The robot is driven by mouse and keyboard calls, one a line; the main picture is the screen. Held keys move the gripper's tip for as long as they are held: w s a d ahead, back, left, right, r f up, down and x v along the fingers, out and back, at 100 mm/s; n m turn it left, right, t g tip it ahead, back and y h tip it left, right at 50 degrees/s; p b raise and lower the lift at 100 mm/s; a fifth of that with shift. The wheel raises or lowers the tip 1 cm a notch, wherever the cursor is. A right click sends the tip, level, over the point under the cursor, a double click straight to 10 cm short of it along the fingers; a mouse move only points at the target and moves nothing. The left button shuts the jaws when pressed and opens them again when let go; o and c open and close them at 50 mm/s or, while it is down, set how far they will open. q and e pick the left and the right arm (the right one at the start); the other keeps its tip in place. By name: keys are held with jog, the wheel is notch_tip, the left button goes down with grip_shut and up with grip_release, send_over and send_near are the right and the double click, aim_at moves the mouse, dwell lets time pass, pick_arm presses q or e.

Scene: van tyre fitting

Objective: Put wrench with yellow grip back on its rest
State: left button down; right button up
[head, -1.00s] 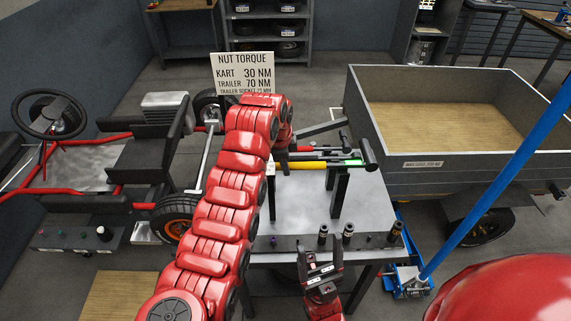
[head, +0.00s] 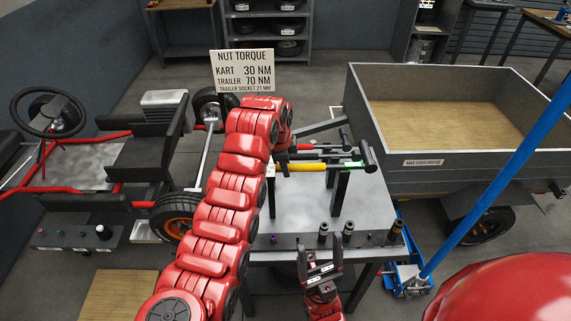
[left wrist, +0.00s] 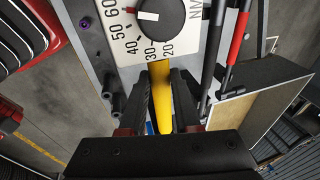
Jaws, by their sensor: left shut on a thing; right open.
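The wrench with yellow grip (head: 313,167) is held roughly level over the grey table, close to the dark posts of the rest (head: 339,195). It has a green band and a black end at the right. My left gripper (head: 283,167) is shut on its yellow grip, which also shows between the fingers in the left wrist view (left wrist: 161,95). I cannot tell whether the wrench touches the rest. My right gripper (head: 321,272) is open and empty, low in front of the table's near edge.
A wrench with red grip (head: 325,147) lies just behind, parallel; it also shows in the left wrist view (left wrist: 237,35). Several sockets (head: 347,232) stand along the table's front edge. A torque sign (head: 243,70) stands behind. A kart is left; a trailer (head: 440,165) and blue jack handle are right.

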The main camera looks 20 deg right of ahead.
pick_arm(q)
jog(key=shift+f, duration=0.3)
jog(key=c, duration=0.5)
grip_release()
jog(key=shift+c, duration=0.2)
